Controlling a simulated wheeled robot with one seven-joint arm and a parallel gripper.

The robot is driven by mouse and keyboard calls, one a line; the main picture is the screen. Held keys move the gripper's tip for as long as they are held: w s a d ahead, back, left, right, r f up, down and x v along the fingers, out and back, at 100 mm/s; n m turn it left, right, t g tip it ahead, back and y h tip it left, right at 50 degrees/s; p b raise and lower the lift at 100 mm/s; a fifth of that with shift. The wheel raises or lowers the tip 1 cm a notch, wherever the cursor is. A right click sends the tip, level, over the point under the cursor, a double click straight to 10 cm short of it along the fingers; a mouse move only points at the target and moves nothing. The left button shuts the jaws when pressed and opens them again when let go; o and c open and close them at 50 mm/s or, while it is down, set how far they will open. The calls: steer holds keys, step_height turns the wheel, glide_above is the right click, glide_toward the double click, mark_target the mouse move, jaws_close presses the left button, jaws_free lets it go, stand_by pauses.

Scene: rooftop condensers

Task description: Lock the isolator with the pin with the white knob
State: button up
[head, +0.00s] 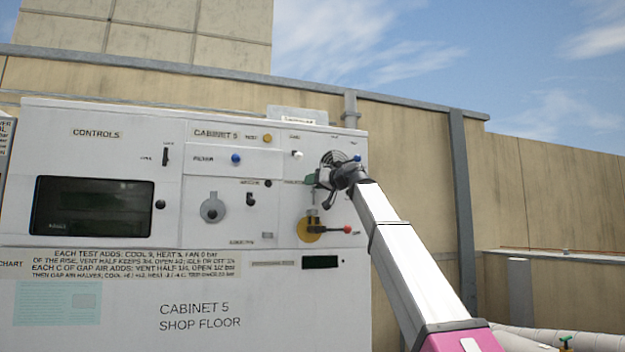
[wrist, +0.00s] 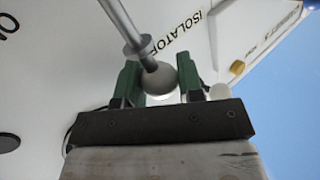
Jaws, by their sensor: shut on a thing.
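My gripper (wrist: 158,84) has its green fingers shut around a grey ball knob (wrist: 160,76) on a metal rod with a collar. The knob looks grey in shade; I cannot tell whether it is the white one. The word ISOLATOR shows beside it in the wrist view. In the head view my gripper (head: 317,180) is in front of the cabinet's upper right. A small white knob (head: 297,154) shows on the panel to its upper left. The rod's far end is hidden.
The cabinet (head: 120,290) carries a dark display (head: 94,206), a grey round dial (head: 212,209) and a blue knob (head: 236,158) to the left. Another blue knob (head: 357,157) is close by my wrist. A beige wall (head: 415,135) stands behind. Pipes (head: 540,340) lie lower right.

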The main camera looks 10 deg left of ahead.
steer(key=shift+f, duration=2.7)
stand_by(2.3)
steer(key=o, duration=1)
steer(key=shift+d, duration=0.1)
steer(key=v, duration=1)
steer(key=shift+s+d, duration=0.25)
steer(key=shift+r, duration=0.1)
